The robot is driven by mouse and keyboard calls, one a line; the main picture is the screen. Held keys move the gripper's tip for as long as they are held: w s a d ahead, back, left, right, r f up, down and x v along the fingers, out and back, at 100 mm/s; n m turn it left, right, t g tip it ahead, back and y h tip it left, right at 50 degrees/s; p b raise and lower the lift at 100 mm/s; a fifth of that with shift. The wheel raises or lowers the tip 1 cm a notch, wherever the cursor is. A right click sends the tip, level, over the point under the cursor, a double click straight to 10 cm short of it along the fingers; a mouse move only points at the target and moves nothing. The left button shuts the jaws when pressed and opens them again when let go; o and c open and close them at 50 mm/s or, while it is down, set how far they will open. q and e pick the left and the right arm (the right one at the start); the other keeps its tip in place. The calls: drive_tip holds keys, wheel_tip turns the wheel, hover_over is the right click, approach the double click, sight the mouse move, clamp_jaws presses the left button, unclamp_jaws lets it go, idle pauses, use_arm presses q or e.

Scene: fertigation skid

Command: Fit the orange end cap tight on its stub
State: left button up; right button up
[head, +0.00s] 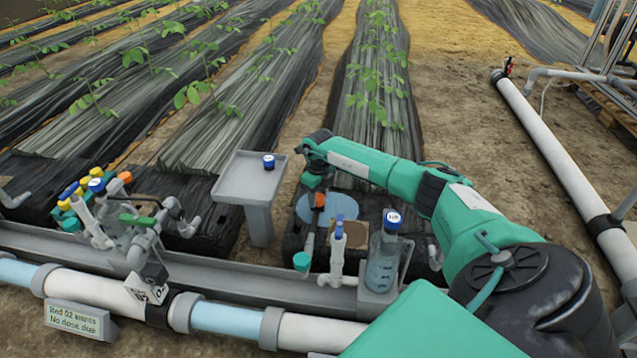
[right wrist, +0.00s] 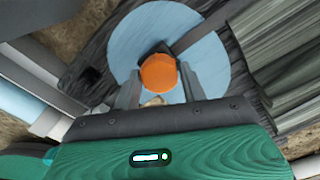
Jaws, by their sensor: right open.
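The orange end cap (head: 320,199) shows in the head view right below my right gripper (head: 316,196), at the upper end of a grey stub (head: 309,240). In the right wrist view the round face of the cap (right wrist: 158,73) lies between the two fingers of the right gripper (right wrist: 158,82). The fingers are open, one on each side of the cap; I cannot tell whether either touches it. The stub is mostly hidden in the wrist view. How tightly the cap sits cannot be seen. My left gripper is not in view.
A light blue disc (head: 342,207) lies behind the cap. A blue-capped bottle (head: 383,256) and a white blue-topped fitting (head: 338,254) stand close on the right. A grey pedestal tray (head: 250,178) holds a small blue-topped item. Several coloured valves (head: 95,195) crowd the left.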

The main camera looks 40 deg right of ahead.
drive_tip(key=c, duration=0.4)
drive_tip(key=shift+o, duration=0.2)
drive_tip(key=shift+r+m+p, duration=0.1)
drive_tip(key=shift+m+p, duration=0.3)
drive_tip(key=shift+p, duration=0.15)
drive_tip(key=shift+m+p, duration=0.85)
drive_tip(key=shift+m, duration=0.05)
drive_tip(key=shift+m+p, duration=0.3)
drive_tip(key=shift+m, duration=0.2)
drive_tip(key=shift+f, duration=0.2)
